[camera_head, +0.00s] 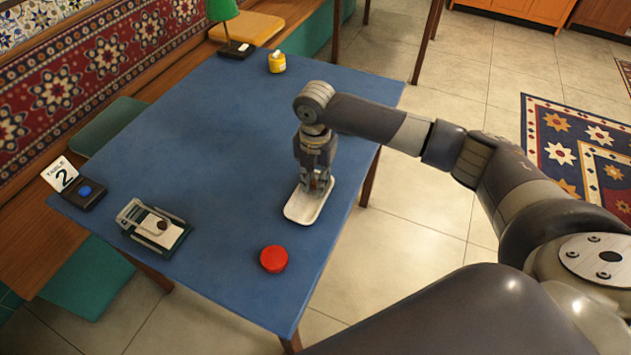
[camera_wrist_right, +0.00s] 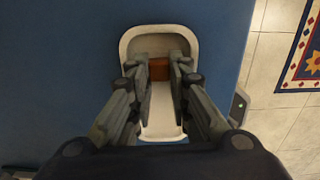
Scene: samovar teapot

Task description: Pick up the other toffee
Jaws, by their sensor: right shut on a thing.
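A brown toffee (camera_wrist_right: 158,70) shows between the fingertips of my right gripper (camera_wrist_right: 160,72) in the right wrist view. The gripper is shut on it, with the fingers pointing down into a white tray (camera_wrist_right: 160,42). In the head view my right gripper (camera_head: 317,183) stands over the same white tray (camera_head: 298,212), near the table's right side. I cannot tell whether the toffee is lifted off the tray. A small dark brown piece (camera_head: 162,225), perhaps another toffee, lies on a grey-and-white device like a scale (camera_head: 146,222) at the table's left. My left gripper is not in view.
A red round lid or puck (camera_head: 273,259) lies near the table's front edge. A yellow jar (camera_head: 277,61) and a green lamp (camera_head: 224,20) stand at the far end. A table-number card (camera_head: 62,175) and a dark box with a blue button (camera_head: 86,192) are at the left. The table's middle (camera_head: 215,150) is clear.

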